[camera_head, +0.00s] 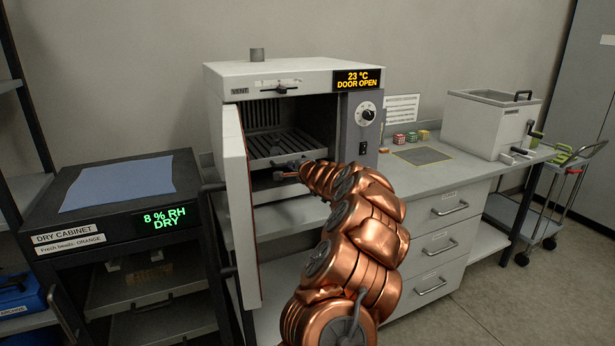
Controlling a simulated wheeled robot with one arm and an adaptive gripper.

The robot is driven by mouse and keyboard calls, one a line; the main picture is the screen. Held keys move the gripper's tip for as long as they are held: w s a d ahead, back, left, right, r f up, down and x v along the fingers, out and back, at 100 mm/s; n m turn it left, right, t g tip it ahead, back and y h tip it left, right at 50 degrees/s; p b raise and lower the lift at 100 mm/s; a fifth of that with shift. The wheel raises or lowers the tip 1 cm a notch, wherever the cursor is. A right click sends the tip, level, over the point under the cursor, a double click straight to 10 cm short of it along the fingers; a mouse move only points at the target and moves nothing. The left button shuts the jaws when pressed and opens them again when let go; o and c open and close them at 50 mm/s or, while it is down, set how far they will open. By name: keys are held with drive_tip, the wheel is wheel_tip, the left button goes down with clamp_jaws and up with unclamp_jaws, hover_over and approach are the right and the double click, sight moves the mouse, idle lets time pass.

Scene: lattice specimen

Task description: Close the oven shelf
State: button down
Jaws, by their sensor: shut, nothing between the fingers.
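The oven (267,78) stands on the bench, and its display reads "23 °C DOOR OPEN". Its white door (238,205) is hinged at the left and swung wide open toward me. A dark slatted shelf (282,145) shows inside the chamber; I cannot tell exactly how far out it sits. My copper-coloured arm reaches up from the bottom to the chamber opening. My gripper (284,172) is small and dark at the arm's end, at the lower front of the chamber just below the shelf. It looks shut and empty; whether it touches the shelf is too small to tell.
A dry cabinet (112,232) with a blue cloth (118,184) stands at left, close to the door. A trolley (545,205) stands far right.

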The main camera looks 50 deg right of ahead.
drive_tip(key=b+v, duration=0.3)
drive_tip(key=v, duration=0.9)
drive_tip(key=shift+s+a, duration=0.25)
drive_tip(key=shift+s, duration=0.05)
